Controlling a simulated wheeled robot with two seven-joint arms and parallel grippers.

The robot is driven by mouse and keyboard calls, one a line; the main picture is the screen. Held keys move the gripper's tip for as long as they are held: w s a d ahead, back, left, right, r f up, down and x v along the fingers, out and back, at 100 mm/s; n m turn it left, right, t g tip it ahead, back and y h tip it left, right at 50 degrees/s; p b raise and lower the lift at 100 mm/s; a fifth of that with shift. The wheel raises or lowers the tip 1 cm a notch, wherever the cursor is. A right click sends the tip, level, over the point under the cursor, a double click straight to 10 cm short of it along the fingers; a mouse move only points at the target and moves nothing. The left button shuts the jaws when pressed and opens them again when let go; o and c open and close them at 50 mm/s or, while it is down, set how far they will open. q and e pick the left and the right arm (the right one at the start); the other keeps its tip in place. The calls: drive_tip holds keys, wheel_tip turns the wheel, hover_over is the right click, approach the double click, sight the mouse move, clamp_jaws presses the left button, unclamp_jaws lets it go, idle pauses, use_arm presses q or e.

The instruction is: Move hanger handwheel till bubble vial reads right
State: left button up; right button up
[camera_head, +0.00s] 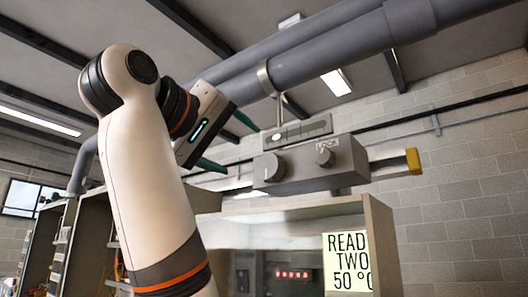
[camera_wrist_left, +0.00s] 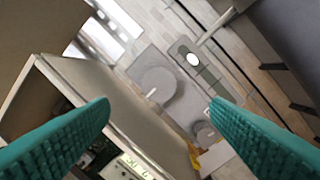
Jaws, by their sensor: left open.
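A grey box (camera_head: 310,170) hangs under the pipe. A large round knob (camera_head: 268,167), seemingly the handwheel, is on its front at left, with a pale pointer mark. A smaller knob (camera_head: 326,157) marked LOCK is to its right. A bubble vial plate (camera_head: 297,132) sits above the box; the bubble's exact position is too small to read. My left gripper (camera_head: 242,150) is open and empty, left of the large knob and apart from it. In the left wrist view the large knob (camera_wrist_left: 155,87) lies between and beyond the fingers, with the pale vial (camera_wrist_left: 193,59) above right.
Large grey pipes (camera_head: 330,48) run overhead, with a hanger strap (camera_head: 264,80). A bar with a yellow end (camera_head: 412,161) sticks out right of the box. Below stands an open cabinet (camera_head: 384,245) with a "READ TWO 50 °C" note (camera_head: 348,262) and a red display (camera_head: 291,274).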

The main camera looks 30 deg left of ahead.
sight(267, 166)
use_arm(q)
drive_tip(key=w+p, duration=0.8)
drive_tip(key=w, duration=0.1)
drive_tip(key=shift+w+d+p, duration=0.15)
drive_tip(key=shift+w+p, duration=0.15)
drive_tip(key=shift+w, duration=0.25)
drive_tip(key=shift+w+f, duration=0.1)
drive_tip(key=shift+c, duration=0.5)
drive_tip(key=c, duration=0.9)
